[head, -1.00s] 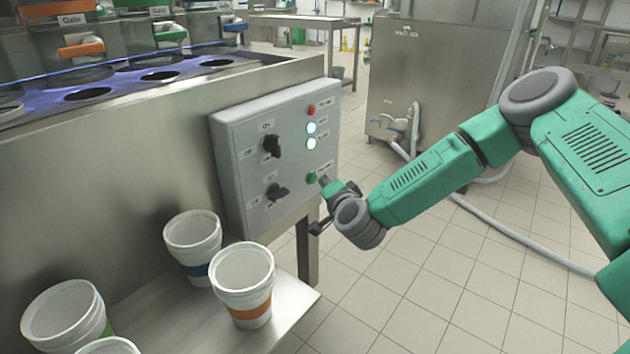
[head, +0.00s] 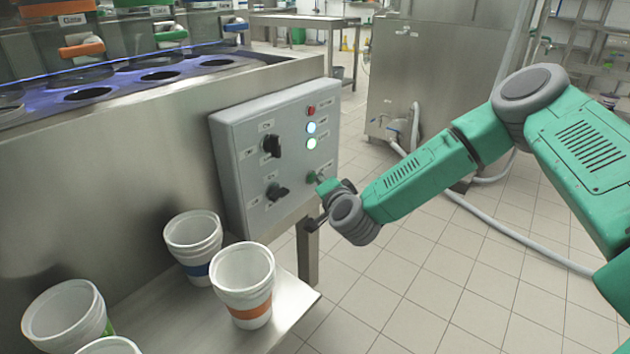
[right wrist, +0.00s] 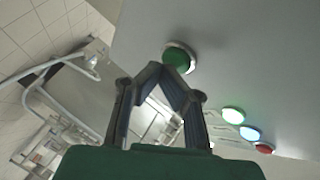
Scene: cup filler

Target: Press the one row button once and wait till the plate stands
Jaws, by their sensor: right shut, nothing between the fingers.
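The grey control box (head: 235,180) has a column of buttons on its right side. The green button (head: 311,177) is lowest; it also shows in the right wrist view (right wrist: 177,59). Which button is the row button I cannot read from the labels. My right gripper (head: 320,179) is shut and empty, its tips at the green button; contact cannot be made out. In the right wrist view its fingers (right wrist: 164,68) meet just below the button. The blue-lit plate (head: 125,85) with round holes lies at the upper left. My left gripper is not in view.
Above the green button are two lit buttons (head: 311,136) and a red one (head: 311,111). Two black rotary knobs (head: 272,146) sit to their left. Stacked cups (head: 242,275) stand on the steel shelf (head: 290,300) below.

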